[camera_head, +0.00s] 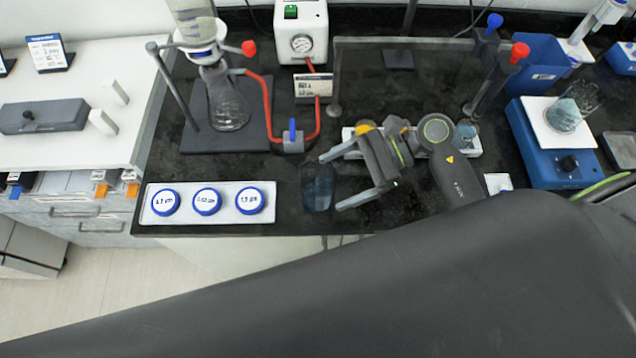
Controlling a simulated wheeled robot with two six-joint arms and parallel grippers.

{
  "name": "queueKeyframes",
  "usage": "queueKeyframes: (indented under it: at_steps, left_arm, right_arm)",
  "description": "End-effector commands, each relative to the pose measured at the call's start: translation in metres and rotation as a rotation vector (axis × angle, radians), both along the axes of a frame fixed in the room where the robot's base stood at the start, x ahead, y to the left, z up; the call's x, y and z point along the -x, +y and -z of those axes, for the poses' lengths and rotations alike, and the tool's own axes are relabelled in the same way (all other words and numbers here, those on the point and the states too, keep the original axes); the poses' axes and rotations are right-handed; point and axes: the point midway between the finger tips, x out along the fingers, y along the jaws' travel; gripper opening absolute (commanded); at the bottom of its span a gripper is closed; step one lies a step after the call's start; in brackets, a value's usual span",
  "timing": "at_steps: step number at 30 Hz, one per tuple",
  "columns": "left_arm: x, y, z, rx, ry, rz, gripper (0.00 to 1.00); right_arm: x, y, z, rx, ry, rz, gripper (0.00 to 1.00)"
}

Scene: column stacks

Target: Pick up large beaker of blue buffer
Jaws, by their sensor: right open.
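A clear beaker with dark blue liquid (318,190) stands upright on the black bench near its front edge, just right of the white tray of discs. My right gripper (329,182) is open, its two fingers pointing left toward the beaker. One fingertip is at the beaker's far right side and the other at its near right side. I cannot tell whether either finger touches the glass. My left gripper is not in view.
A white tray (241,217) with three blue-rimmed labelled discs lies left of the beaker. Behind stand a filter flask (228,108), red tubing with a blue-handled valve (292,138) and a pump (301,32). A blue stirrer (535,160) with another beaker (565,115) is at right. My dark arm link fills the foreground.

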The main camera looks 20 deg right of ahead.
Motion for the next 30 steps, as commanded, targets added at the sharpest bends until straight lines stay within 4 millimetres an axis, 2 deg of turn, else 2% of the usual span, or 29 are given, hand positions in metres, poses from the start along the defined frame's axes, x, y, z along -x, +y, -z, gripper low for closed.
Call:
queueKeyframes:
  at_steps: [5,11,15,26,30]
  left_arm:
    - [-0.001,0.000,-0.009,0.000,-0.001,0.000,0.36]
    - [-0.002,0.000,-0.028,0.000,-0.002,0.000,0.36]
    - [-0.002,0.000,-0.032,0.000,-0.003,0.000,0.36]
    - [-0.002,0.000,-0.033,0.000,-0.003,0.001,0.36]
    - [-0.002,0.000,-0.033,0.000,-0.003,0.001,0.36]
  right_arm:
    - [0.000,0.009,0.001,-0.003,0.002,0.001,0.88]
    - [0.000,0.031,0.008,-0.005,0.004,0.002,0.88]
    - [0.000,0.043,0.016,-0.003,0.000,0.001,0.88]
    - [0.000,0.048,0.022,0.001,-0.001,0.000,0.88]
    - [0.000,0.048,0.021,0.000,-0.001,0.000,0.69]
